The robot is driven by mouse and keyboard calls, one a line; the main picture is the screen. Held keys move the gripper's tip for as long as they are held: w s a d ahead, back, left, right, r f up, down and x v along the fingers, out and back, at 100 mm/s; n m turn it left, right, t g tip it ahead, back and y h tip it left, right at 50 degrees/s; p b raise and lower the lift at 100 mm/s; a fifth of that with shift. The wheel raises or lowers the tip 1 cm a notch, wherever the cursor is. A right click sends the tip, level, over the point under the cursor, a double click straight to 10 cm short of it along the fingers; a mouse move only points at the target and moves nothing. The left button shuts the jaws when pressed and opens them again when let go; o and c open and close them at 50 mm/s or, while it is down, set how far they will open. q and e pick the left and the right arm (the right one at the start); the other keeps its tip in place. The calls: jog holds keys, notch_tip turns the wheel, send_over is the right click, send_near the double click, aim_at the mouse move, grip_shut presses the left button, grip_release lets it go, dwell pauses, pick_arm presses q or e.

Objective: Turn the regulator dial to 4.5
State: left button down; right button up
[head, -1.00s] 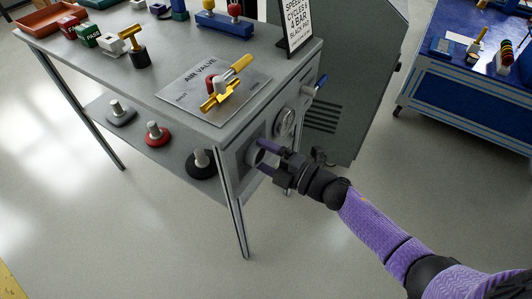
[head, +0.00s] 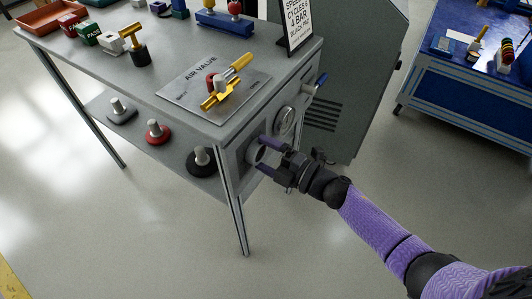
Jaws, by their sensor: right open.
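The regulator dial (head: 254,153) is a round grey knob on the side panel of the grey bench, low and near the front leg. Its scale and setting are too small to read. My right gripper (head: 262,154) is open at the dial, one dark finger above and one below, both pointing at the panel. I cannot tell whether the fingers touch the dial. A round gauge (head: 284,121) sits above and to the right of the dial; its reading is not legible. My left gripper is not in view.
The bench top (head: 150,85) holds an air valve plate (head: 180,92) with yellow handles, a sign (head: 298,22) and several small blocks. A blue-handled lever (head: 320,82) sticks out beyond the gauge. Weights stand on the lower shelf. The floor (head: 310,240) in front is clear.

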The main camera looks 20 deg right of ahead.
jog(key=p+v, duration=0.2)
jog(key=v, duration=0.7)
jog(key=shift+s+d, duration=0.25)
jog(key=shift+s, duration=0.1)
